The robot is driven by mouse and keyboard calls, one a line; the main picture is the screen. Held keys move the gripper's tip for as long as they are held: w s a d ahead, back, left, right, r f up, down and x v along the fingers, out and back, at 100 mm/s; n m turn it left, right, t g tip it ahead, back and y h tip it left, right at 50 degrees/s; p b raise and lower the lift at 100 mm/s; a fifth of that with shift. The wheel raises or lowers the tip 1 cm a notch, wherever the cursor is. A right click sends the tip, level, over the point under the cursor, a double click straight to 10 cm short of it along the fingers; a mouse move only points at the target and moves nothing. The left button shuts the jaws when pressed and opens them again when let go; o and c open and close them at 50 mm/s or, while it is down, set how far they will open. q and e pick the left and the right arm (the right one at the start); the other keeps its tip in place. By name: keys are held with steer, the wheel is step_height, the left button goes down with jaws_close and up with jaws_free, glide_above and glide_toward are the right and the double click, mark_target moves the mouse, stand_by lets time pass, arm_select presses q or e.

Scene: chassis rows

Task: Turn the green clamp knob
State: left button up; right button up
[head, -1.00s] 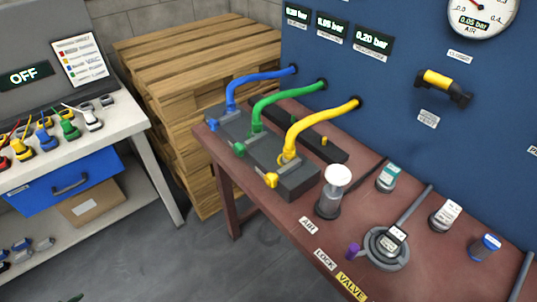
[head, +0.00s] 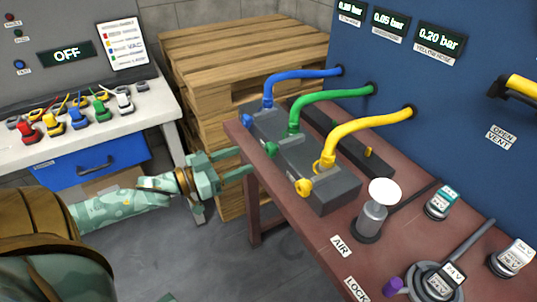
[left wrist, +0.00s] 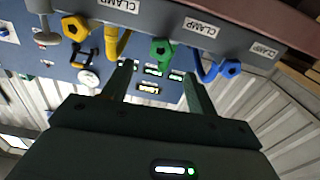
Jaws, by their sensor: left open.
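The green clamp knob (head: 270,149) sits on the front of the grey clamp block (head: 335,190), below the green hose (head: 330,97). It also shows in the left wrist view (left wrist: 161,50), under a CLAMP label. My left gripper (head: 244,161) is open and empty, its fingers pointing at the block. In the left wrist view its two fingertips (left wrist: 158,69) lie either side of the knob's line, with the knob just beyond them, apparently untouched. My right gripper is not in view.
The blue knob (head: 247,120) and yellow knob (head: 304,187) flank the green one on the same block. A white-topped post (head: 378,205) stands on the red bench to the right. Wooden pallets (head: 240,45) stand behind. The floor before the bench is open.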

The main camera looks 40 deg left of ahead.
mark_target(267, 150)
arm_select(q)
steer(key=b+x, duration=0.2)
steer(key=x, duration=0.5)
steer(key=shift+f+b, duration=0.15)
steer(key=shift+b, duration=0.15)
steer(key=shift+w+d, duration=0.2)
steer(key=shift+w, duration=0.3)
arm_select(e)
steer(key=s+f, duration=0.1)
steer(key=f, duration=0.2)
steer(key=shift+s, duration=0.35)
arm_select(q)
steer(key=c, duration=1)
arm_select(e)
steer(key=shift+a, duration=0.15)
